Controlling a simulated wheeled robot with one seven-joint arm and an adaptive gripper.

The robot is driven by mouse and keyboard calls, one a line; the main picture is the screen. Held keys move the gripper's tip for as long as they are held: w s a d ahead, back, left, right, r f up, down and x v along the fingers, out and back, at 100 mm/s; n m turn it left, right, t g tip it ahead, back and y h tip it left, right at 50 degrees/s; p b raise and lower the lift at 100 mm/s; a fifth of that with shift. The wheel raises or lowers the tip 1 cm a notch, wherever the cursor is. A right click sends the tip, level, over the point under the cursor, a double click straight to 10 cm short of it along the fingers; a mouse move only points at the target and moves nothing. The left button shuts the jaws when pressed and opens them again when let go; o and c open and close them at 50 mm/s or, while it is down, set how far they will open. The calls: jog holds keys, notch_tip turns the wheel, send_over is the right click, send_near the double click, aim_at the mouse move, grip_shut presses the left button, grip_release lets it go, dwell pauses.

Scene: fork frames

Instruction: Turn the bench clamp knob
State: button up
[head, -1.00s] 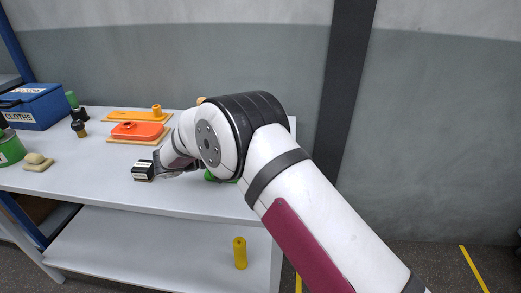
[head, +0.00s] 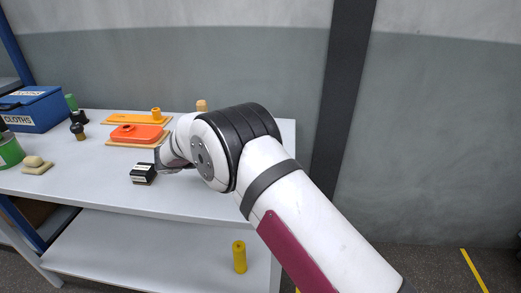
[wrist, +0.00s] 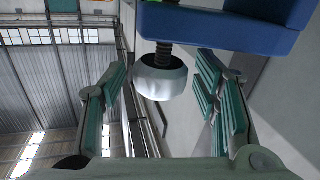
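In the wrist view, the pale, rounded clamp knob (wrist: 161,77) hangs on a dark threaded rod (wrist: 164,52) below the blue clamp body (wrist: 225,25). My gripper (wrist: 162,66) is open, with one teal-padded finger left of the knob and the other right of it. Gaps show on both sides, so neither finger appears to touch it. I cannot tell whether the knob lies fully between the pads in depth. In the head view, my gripper (head: 163,160) is low over the bench, mostly hidden by my arm, and I cannot make out the clamp there.
A black labelled block (head: 143,174) sits close to my gripper on the white bench (head: 110,196). Behind it are an orange-red lidded item (head: 137,133) and an orange board (head: 128,118). A blue CLOTHS box (head: 38,112) stands left. A yellow cylinder (head: 240,257) stands on the lower shelf.

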jog(key=v, duration=0.7)
jog(key=shift+a, duration=0.25)
jog(key=shift+s, duration=0.1)
dwell(0.4)
